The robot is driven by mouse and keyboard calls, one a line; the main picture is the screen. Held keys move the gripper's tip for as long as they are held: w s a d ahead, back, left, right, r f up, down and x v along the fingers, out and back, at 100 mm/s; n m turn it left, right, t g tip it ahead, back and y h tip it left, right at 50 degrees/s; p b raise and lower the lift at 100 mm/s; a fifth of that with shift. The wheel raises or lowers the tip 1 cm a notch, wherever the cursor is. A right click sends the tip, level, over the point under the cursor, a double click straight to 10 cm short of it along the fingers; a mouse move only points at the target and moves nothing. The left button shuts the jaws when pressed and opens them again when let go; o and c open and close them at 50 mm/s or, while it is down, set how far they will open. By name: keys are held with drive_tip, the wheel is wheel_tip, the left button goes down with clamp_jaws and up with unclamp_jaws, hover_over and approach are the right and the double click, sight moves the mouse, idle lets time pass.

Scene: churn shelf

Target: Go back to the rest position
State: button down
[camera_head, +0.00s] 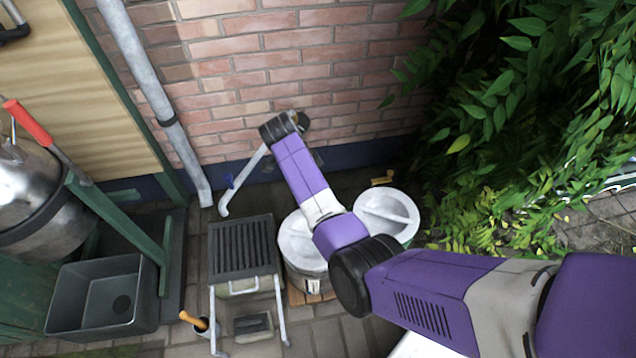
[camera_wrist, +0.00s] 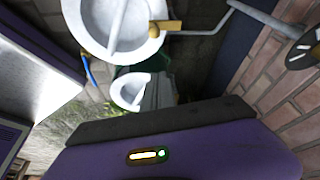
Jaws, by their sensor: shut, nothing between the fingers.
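My gripper (camera_wrist: 165,122) shows at the bottom of the wrist view as a wide purple body with a dark front edge and small lights. It is shut, with nothing held. Separate fingertips cannot be made out. In the head view, my purple arm reaches from the lower right up toward the brick wall, and its bent far end hides the gripper. The arm passes above two white-topped tubs, a nearer one (camera_head: 297,246) and one to its right (camera_head: 402,205). In the wrist view, a white round top (camera_wrist: 95,22) lies at the upper left, apart from the gripper.
A brick wall (camera_head: 350,60) and pale pipe (camera_head: 243,182) stand close to the arm's far end. A slatted stand (camera_head: 241,247) is left of the tubs. A grey basin (camera_head: 75,303) and steel churn (camera_head: 35,195) are far left. Leafy branches (camera_head: 500,95) crowd the right.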

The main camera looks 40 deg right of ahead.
idle(0.5)
drive_tip(key=w+d+r+n+t+h, duration=0.1)
drive_tip(key=w+r+n+t, duration=0.15)
drive_tip(key=w, duration=0.25)
drive_tip(key=w+d+r+n+t, duration=0.1)
drive_tip(key=w+r+n+t, duration=0.1)
drive_tip(key=w+n+t, duration=0.25)
drive_tip(key=s+a+r+n+t+y, duration=0.25)
drive_tip(key=s+a+r+n, duration=0.35)
drive_tip(key=s, duration=0.9)
drive_tip(key=s+a+r+n+t+y, duration=0.1)
drive_tip(key=s+a+r+n+t, duration=0.35)
drive_tip(key=s+a, duration=0.65)
drive_tip(key=s+a+r+n+t+y, duration=0.15)
drive_tip(key=s+a+r+n, duration=0.45)
drive_tip(key=s, duration=1.2)
wheel_tip(320, 180, up, 21)
drive_tip(key=d+m+p, duration=0.1)
drive_tip(key=d+p, duration=0.1)
drive_tip(key=p, duration=1.9)
drive_tip(key=shift+s+t, duration=0.3)
drive_tip(key=shift+t, duration=0.05)
